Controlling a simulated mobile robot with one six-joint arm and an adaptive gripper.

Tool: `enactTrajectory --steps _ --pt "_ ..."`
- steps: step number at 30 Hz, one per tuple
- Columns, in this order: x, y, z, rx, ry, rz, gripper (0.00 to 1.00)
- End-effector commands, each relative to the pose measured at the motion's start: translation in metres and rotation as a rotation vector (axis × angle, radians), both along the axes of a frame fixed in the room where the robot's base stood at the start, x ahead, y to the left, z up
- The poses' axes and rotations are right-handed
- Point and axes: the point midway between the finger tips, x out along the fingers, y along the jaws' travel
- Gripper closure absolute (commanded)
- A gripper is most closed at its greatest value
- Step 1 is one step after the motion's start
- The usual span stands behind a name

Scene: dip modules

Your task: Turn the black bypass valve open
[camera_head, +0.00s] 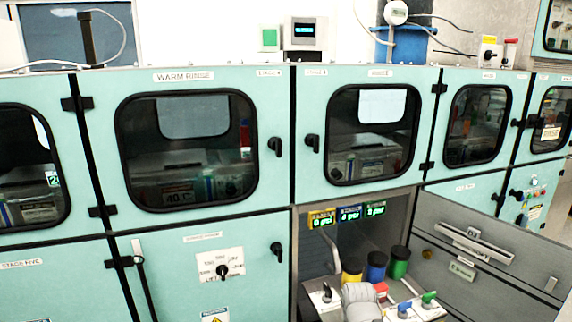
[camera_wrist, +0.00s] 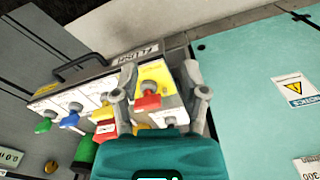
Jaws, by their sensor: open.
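A panel of small valves (camera_head: 418,310) sits in the open bay at the lower right of the head view. A dark lever (camera_head: 327,292) stands on its left part; I cannot read a bypass label there. My gripper (camera_wrist: 162,98) is open over this panel in the wrist view, its fingers either side of a red knob (camera_wrist: 147,102) on a yellow plate, with no clear contact. Blue (camera_wrist: 69,121) and green (camera_wrist: 43,126) valve handles lie to its left. The dark lever is not clearly seen in the wrist view; my gripper body covers part of the panel.
Yellow (camera_head: 352,271), blue (camera_head: 376,265) and green (camera_head: 399,262) black-topped containers stand behind the valves. Green-lit displays (camera_head: 349,214) hang above. A grey drawer front (camera_head: 480,245) bounds the bay on the right.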

Motion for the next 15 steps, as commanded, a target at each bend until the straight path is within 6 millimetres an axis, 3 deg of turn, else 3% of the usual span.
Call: enactTrajectory --steps 1,6,15 --pt "0.0 0.0 0.019 0.0 0.0 0.0 0.43" --pt "0.0 0.0 0.049 0.0 0.0 0.0 0.43" --pt "0.0 0.0 0.081 0.0 0.0 0.0 0.43"
